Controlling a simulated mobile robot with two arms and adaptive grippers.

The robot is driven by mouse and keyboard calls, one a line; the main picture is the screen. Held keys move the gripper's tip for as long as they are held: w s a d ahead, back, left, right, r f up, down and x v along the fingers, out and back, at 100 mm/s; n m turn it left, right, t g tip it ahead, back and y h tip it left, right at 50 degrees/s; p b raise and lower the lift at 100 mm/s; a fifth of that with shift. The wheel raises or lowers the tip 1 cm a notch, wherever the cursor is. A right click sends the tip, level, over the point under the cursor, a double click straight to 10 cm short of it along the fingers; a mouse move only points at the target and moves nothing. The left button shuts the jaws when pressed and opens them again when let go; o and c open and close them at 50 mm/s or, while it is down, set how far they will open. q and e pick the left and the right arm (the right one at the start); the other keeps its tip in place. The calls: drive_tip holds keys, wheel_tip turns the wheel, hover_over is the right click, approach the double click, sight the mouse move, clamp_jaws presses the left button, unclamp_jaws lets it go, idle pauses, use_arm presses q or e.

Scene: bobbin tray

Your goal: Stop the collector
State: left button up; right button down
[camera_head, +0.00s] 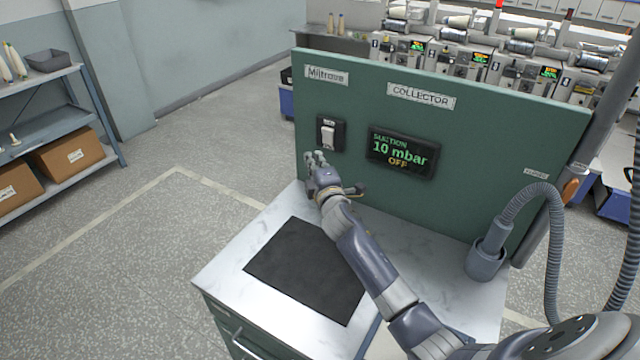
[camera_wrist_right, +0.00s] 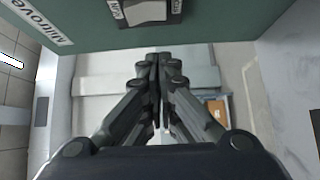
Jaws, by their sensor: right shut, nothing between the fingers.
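The collector's green panel (camera_head: 465,130) stands at the back of a marble-topped cabinet. A white rocker switch (camera_head: 328,134) in a dark frame sits on the panel's left part; it also shows at the top of the right wrist view (camera_wrist_right: 145,11). A display (camera_head: 403,152) to its right reads "SUCTION 10 mbar OFF". My right gripper (camera_head: 316,158) is just below the switch, close to the panel. Its fingers are shut together and empty in the right wrist view (camera_wrist_right: 160,62). I cannot tell whether it touches the panel. My left gripper is not in view.
A black mat (camera_head: 308,269) lies on the marble top (camera_head: 226,268). A grey hose (camera_head: 553,250) runs into a cup-shaped fitting (camera_head: 486,262) at the right. A shelf with boxes (camera_head: 68,152) stands at the left. Machines with spools (camera_head: 455,62) stand behind the panel.

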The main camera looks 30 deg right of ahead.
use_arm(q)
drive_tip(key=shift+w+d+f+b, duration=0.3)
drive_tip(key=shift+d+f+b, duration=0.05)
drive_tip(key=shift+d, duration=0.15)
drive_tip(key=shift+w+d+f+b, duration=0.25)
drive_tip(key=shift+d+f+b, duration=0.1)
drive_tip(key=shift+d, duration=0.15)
use_arm(e)
drive_tip(key=f+v, duration=0.1)
drive_tip(key=v, duration=0.6)
drive_tip(key=shift+s+d, duration=0.3)
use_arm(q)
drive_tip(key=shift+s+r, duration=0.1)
